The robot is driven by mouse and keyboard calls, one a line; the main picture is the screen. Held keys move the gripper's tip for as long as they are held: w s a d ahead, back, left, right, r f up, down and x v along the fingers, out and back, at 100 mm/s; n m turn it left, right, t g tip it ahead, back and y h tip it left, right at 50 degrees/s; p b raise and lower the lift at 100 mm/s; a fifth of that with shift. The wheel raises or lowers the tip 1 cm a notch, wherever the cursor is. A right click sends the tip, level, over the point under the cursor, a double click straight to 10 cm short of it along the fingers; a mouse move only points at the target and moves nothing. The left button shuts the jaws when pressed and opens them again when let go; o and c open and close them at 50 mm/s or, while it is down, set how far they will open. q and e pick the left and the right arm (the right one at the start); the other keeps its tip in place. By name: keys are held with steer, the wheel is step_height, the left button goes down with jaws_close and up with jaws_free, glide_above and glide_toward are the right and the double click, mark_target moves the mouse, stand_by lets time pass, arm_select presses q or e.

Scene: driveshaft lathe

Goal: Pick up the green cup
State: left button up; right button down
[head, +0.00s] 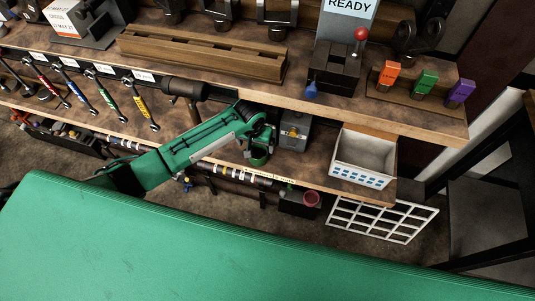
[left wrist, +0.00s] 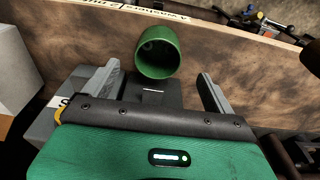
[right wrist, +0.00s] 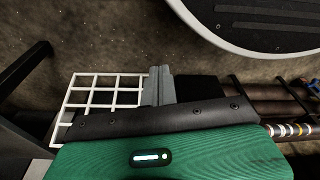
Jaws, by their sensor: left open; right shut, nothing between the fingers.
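The green cup (head: 259,159) is near the front edge of the lower wooden shelf, partly hidden by my left gripper (head: 262,140) in the head view. In the left wrist view the green cup (left wrist: 157,54) shows its open mouth and lies in line with the gap between the fingers. My left gripper (left wrist: 157,74) is open, one finger on each side of the cup's near end, with no clear contact. My right gripper (right wrist: 158,72) is shut and empty over the floor area, away from the cup. It is not seen in the head view.
A white bin (head: 362,160) stands right of the cup on the lower shelf. A grey box (head: 294,132) sits close beside it. The upper shelf (head: 330,105) overhangs behind. A white wire rack (head: 383,217) is below the shelf.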

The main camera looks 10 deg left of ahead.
arm_select(q)
glide_above(259, 156)
steer(key=f, duration=0.4)
steer(key=s+f, duration=0.1)
steer(key=f, duration=0.1)
steer(key=shift+f+b, duration=0.2)
steer(key=shift+b, duration=0.2)
steer(key=shift+w+f, duration=0.1)
steer(key=shift+f, duration=0.25)
arm_select(e)
steer(key=shift+w+a+r, duration=0.15)
steer(key=shift+w+r, duration=0.2)
steer(key=shift+r, duration=0.25)
steer(key=shift+w+a+r, duration=0.1)
steer(key=shift+w+r, duration=0.2)
steer(key=shift+r, duration=0.3)
arm_select(q)
steer(key=c, duration=1.2)
steer(key=shift+o, duration=0.2)
steer(key=shift+r, duration=0.15)
